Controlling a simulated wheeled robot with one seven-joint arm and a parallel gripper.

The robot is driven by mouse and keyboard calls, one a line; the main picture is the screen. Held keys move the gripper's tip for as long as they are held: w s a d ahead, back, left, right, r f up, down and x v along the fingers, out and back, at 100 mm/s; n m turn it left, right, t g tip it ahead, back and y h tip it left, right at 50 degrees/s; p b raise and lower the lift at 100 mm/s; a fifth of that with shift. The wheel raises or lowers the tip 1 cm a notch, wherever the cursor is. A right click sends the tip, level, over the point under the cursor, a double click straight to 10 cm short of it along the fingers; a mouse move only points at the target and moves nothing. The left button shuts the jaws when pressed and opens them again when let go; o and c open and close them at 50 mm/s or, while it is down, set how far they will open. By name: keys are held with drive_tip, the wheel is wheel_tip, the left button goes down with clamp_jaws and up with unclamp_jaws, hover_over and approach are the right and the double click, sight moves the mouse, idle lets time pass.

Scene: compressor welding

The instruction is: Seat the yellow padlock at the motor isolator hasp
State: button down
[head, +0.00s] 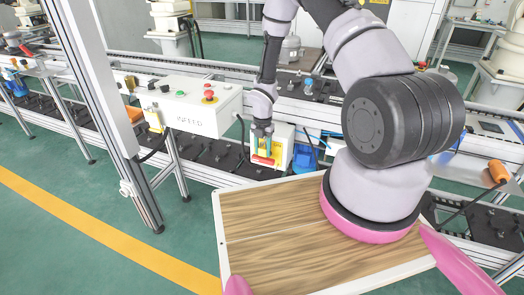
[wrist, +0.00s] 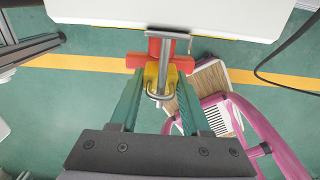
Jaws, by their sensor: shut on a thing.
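The yellow padlock (wrist: 151,74) is between the green fingers of my gripper (wrist: 156,88) in the wrist view, with its silver shackle showing. My gripper is shut on it. The red isolator handle (wrist: 184,63) lies directly behind the padlock, with a grey metal hasp bar (wrist: 168,36) running down over it. The padlock overlaps the bar in this view; I cannot tell whether the shackle passes through the hasp. In the head view my gripper (head: 262,134) reaches down at the pale isolator box (head: 287,133), just above its red handle (head: 263,160). The padlock is hard to make out there.
The white INFEED control box (head: 198,105) with push buttons stands left of my gripper. A blue motor-like part (head: 303,157) is close on the right of the isolator. The conveyor line runs behind. A wooden-topped platform (head: 265,222) is in the foreground.

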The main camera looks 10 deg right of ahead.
drive_tip(key=shift+w+r, duration=0.1)
idle(0.4)
drive_tip(key=shift+c, duration=1.4)
unclamp_jaws()
wheel_tip(320, 180, up, 11)
drive_tip(key=shift+f, duration=0.1)
